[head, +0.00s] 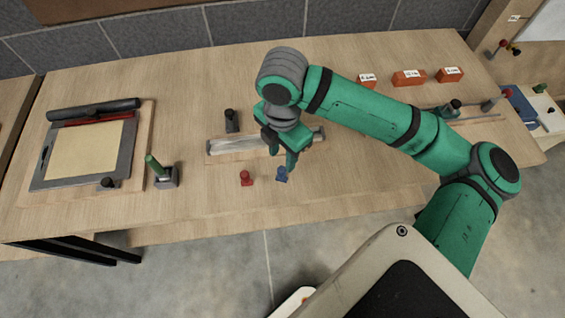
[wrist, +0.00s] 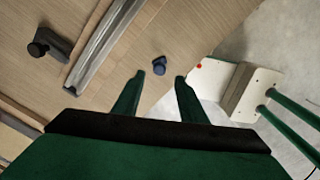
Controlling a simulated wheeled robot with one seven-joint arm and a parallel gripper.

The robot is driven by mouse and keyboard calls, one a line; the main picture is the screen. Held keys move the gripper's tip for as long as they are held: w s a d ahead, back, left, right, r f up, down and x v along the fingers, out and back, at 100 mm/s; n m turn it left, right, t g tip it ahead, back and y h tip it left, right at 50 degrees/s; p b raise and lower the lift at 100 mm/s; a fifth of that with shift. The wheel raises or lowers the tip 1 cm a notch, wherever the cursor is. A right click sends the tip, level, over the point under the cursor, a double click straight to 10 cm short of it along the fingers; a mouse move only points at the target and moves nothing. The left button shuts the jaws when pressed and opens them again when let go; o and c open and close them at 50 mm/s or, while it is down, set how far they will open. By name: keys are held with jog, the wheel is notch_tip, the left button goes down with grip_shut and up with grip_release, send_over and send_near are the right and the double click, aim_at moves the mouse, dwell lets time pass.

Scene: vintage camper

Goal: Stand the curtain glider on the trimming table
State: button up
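Two small glider-like pieces, one red (head: 246,178) and one blue (head: 282,174), stand near the front edge of the bench; the frames do not label either as the curtain glider. My gripper (head: 287,160) is just above the blue piece. In the wrist view my gripper (wrist: 154,84) is open and empty, and the blue piece (wrist: 159,66) lies beyond and between the fingertips, apart from them. A board with a grey frame and pale sheet (head: 87,153) lies at the left of the bench; I cannot tell whether it is the trimming table.
A metal rail on a wooden base (head: 236,146) lies behind the pieces, with a black clamp (head: 232,121) behind it. A green-handled tool (head: 160,172) stands beside the framed board. Several orange blocks (head: 409,78) sit at the back right. Bare bench lies left of the rail.

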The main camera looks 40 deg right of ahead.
aim_at(282, 169)
notch_tip(282, 169, up, 4)
jog(key=shift+f, duration=0.15)
dwell(0.6)
